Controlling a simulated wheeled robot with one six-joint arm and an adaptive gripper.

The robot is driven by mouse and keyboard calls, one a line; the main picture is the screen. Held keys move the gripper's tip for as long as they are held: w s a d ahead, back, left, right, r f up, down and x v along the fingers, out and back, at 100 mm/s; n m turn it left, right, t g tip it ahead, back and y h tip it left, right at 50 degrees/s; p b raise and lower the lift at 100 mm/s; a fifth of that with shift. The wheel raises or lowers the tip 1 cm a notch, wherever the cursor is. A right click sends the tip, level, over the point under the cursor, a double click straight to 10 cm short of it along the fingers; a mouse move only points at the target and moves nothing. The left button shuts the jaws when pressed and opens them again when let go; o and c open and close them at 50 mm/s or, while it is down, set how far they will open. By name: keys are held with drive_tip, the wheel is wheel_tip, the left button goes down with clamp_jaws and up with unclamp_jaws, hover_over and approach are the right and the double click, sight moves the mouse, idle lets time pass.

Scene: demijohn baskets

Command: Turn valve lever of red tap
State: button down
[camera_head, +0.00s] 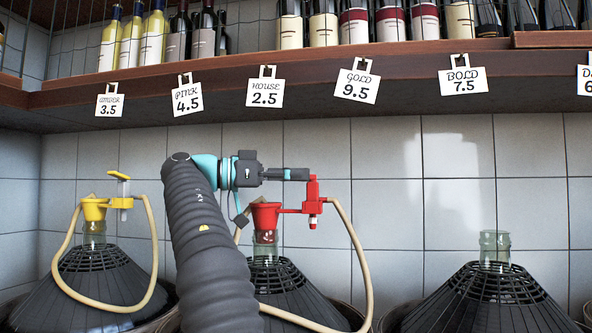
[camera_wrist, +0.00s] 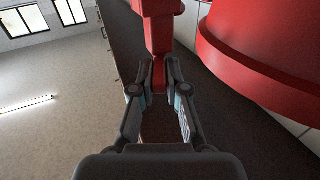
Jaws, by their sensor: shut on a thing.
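The red tap (camera_head: 313,207) sits beside a red funnel stopper (camera_head: 266,214) on the middle demijohn, with a pale hose hanging from it. Its upright valve lever (camera_head: 314,187) stands at the top. My gripper (camera_head: 304,174) reaches in from the left at the height of the lever. In the wrist view, my gripper (camera_wrist: 159,72) has its fingers on both sides of a red upright piece, the lever (camera_wrist: 158,76), and is shut on it. The large red funnel (camera_wrist: 275,50) fills the right side there. My arm hides part of the demijohn.
A yellow tap (camera_head: 122,200) on another demijohn stands at left. An open demijohn (camera_head: 494,250) stands at right. Above runs a wooden shelf (camera_head: 410,62) with bottles and hanging price tags. The tiled wall is close behind. Space right of the red tap is clear.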

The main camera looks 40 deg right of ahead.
idle(0.4)
drive_tip(key=c, duration=1.2)
unclamp_jaws()
drive_tip(key=shift+o, duration=0.2)
drive_tip(key=v, duration=0.7)
drive_tip(key=shift+a, duration=0.2)
drive_tip(key=shift+w+f, duration=0.1)
drive_tip(key=shift+c, duration=0.2)
